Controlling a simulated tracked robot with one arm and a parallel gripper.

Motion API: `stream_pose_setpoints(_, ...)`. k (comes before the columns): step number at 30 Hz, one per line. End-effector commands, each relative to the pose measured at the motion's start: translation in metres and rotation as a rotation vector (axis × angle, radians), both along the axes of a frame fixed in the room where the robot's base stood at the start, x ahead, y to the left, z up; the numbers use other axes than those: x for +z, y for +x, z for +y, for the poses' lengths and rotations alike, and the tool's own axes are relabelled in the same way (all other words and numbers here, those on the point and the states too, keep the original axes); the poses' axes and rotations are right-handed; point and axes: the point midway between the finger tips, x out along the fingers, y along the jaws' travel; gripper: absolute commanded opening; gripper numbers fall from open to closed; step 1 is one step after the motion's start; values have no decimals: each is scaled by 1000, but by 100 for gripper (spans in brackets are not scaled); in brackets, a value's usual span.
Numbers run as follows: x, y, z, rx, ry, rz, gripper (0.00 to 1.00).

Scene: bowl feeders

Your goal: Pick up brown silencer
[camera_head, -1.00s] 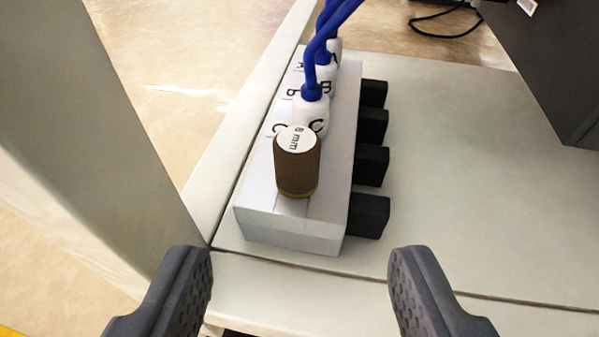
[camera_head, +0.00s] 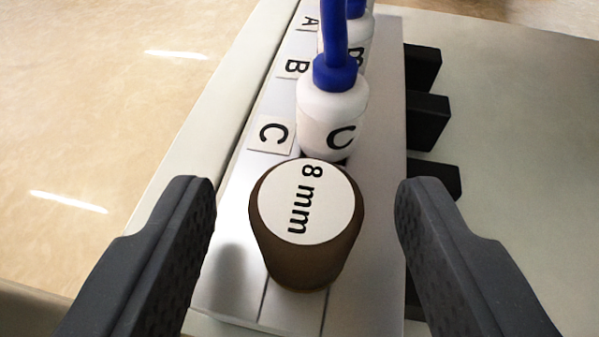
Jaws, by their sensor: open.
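The brown silencer (camera_head: 306,262) is a short, slightly tapered cylinder with a white round top marked "8 mm". It stands upright at the near end of a light grey block (camera_head: 372,270). My gripper (camera_head: 306,205) is open. One finger is to the left of the silencer and the other to the right, with a gap on both sides, and neither touches it. The silencer's underside is hidden.
Just behind the silencer stands a white bottle marked C (camera_head: 330,115) with a blue cap and tube, and more bottles are behind it. Black blocks (camera_head: 428,122) stick out from the right side. The table (camera_head: 520,120) at right is clear.

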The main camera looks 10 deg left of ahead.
Motion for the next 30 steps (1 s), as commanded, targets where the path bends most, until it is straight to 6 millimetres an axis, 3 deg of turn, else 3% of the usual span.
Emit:
stream_pose_setpoints(5, -7, 15, 3, 1, 0, 0, 51)
stream_pose_setpoints(12, -6, 15, 3, 1, -1, 1, 48)
stream_pose_setpoints(17, -7, 15, 3, 1, -1, 2, 4)
stream_pose_setpoints(18, -7, 15, 3, 1, -1, 2, 0)
stream_pose_setpoints(30, -1, 15, 4, 3, 0, 2, 0)
